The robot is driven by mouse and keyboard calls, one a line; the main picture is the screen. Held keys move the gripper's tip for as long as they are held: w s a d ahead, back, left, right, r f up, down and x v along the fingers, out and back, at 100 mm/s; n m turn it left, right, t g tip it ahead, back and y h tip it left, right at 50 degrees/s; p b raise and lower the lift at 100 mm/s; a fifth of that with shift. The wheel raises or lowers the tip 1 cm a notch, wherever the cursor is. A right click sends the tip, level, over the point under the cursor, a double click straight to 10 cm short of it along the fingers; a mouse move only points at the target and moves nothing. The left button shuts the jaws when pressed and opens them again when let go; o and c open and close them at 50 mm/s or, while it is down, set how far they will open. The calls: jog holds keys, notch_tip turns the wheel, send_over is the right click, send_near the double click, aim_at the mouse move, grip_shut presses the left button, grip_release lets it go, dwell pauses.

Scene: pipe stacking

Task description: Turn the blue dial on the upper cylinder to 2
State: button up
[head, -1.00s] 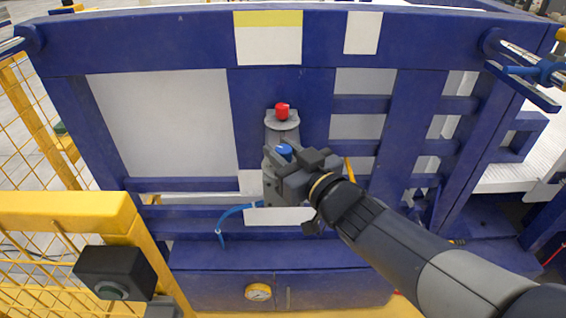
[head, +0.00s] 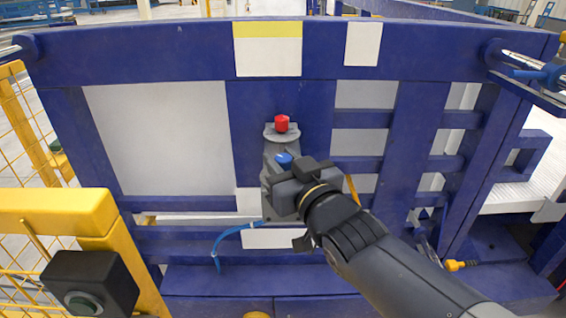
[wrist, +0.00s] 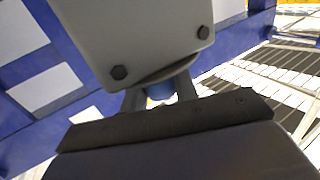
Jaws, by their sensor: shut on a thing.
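The blue dial (head: 284,161) sits on the grey cylinder unit (head: 277,148) on the front of the blue frame. My gripper (head: 279,168) is at the dial and shut on it. In the wrist view the dial (wrist: 160,91) shows as a small blue patch between my two fingers (wrist: 160,98), under the large grey bolted body (wrist: 140,40). A red knob (head: 281,123) stands on the top end of the unit, above my gripper. The dial's markings and its setting cannot be read. My wrist hides the lower part of the unit.
The blue frame (head: 130,56) carries white plates (head: 267,55) and grey panels. A blue hose (head: 222,243) hangs below the unit. A yellow fence post (head: 55,212) with a black button box (head: 90,280) stands at the front left. A blue-handled bar (head: 530,75) is at upper right.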

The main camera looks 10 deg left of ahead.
jog(key=o, duration=1)
jog(key=shift+p+v, duration=2.35)
jog(key=shift+v, duration=3.05)
